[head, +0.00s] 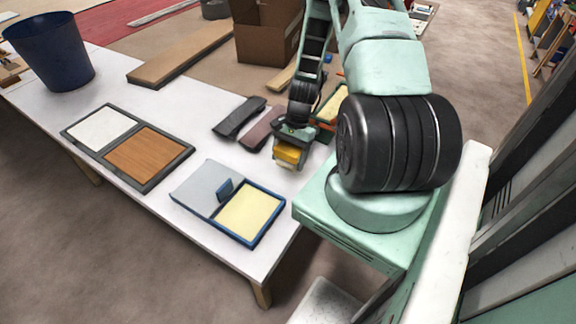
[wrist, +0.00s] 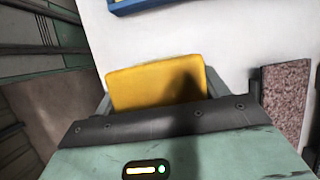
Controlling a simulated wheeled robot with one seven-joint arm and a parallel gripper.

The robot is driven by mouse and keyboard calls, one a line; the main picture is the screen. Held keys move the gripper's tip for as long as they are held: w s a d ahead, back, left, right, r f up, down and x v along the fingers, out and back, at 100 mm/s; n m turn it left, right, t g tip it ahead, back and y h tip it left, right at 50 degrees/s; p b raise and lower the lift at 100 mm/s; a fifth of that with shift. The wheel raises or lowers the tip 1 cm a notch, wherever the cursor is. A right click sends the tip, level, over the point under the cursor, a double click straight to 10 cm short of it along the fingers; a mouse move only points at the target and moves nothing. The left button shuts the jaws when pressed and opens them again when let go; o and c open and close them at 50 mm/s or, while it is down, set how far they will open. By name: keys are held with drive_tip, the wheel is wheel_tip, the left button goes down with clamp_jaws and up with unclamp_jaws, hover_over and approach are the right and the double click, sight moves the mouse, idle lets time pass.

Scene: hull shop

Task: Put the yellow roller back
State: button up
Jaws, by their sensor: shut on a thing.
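My gripper (head: 293,139) is shut on the yellow roller (head: 289,156) and holds it over the table's right part. In the wrist view the yellow roller (wrist: 152,86) sits between the fingers (wrist: 160,92) as a plain yellow face, partly in shadow. Its lower part is hidden by my gripper. A blue-rimmed tray (head: 262,235) lies in front and to the left of it, with one grey half and one pale yellow half. A small blue piece (head: 224,187) stands at its divider. The tray's blue edge (wrist: 130,6) shows at the top of the wrist view.
A dark block (head: 238,117) and a reddish-brown block (head: 263,130) lie just left of my gripper. A dark-framed tray (head: 107,170) with white and brown panels lies further left.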

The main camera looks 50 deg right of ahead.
sight(286, 177)
drive_tip(key=shift+f+p, duration=0.35)
drive_tip(key=shift+f, duration=1.75)
drive_tip(key=shift+f, duration=0.2)
drive_tip(key=o, duration=1.5)
drive_tip(key=shift+r, duration=0.1)
drive_tip(key=b+v, duration=0.2)
drive_tip(key=v, duration=1)
drive_tip(key=shift+a+r+b, duration=0.1)
drive_tip(key=shift+r+b, duration=0.15)
drive_tip(key=shift+b, duration=0.05)
